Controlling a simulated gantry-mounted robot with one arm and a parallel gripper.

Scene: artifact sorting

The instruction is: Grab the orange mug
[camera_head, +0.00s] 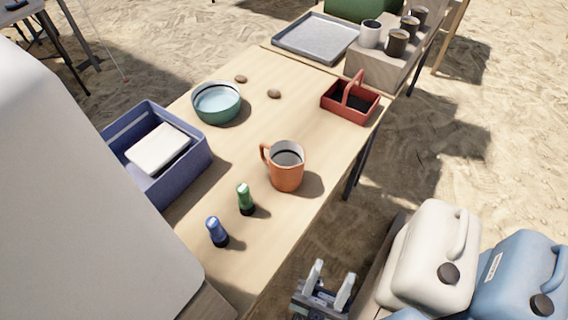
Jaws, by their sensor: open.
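The orange mug (287,174) stands upright near the middle of the wooden table, close to its right edge. Its handle points to the upper left, and its inside looks dark with a pale rim. My gripper (331,284) is at the bottom of the view, off the table's right side, below the mug in the picture. Its two pale fingers are apart with nothing between them, and it is not touching the mug.
Green (245,200) and blue (216,232) bottles stand left of the mug. A blue crate (199,159), a teal bowl (217,104) and a red caddy (350,109) are also on the table (290,99). White (432,262) and blue (520,278) canisters stand right of my gripper.

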